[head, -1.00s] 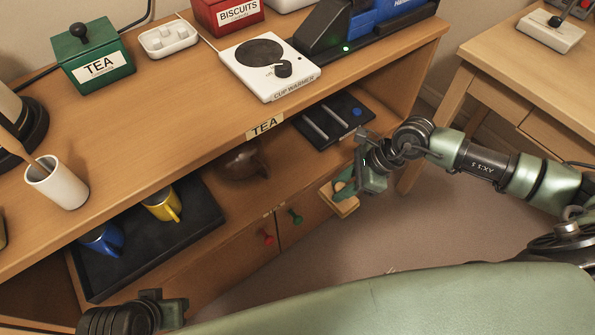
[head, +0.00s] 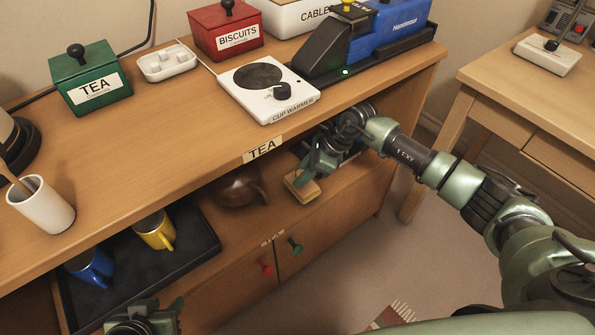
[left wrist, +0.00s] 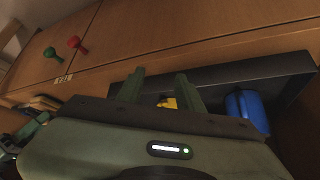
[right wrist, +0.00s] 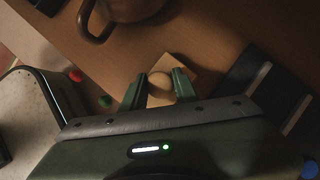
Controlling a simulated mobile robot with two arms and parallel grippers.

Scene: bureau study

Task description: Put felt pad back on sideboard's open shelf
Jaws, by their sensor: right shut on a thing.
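The felt pad (head: 302,190) is a small pale tan block. In the right wrist view the pad (right wrist: 181,66) shows a round knob between my fingers. My right gripper (head: 308,170) is shut on it; its fingers also show in the right wrist view (right wrist: 159,86). The pad is at the sideboard's open shelf (head: 272,210), between the brown teapot (head: 238,190) and the dark tray at the right. I cannot tell whether it touches the shelf. My left gripper (left wrist: 158,82) is open and empty in front of the mug tray; its fingers are partly cut off in the head view.
A black tray (head: 128,275) holds a yellow mug (head: 155,230) and a blue mug (head: 90,267) on the shelf's left. The sideboard top (head: 150,135) overhangs the shelf, carrying a cup warmer (head: 268,90) and boxes. Red and green knobs are on the doors below.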

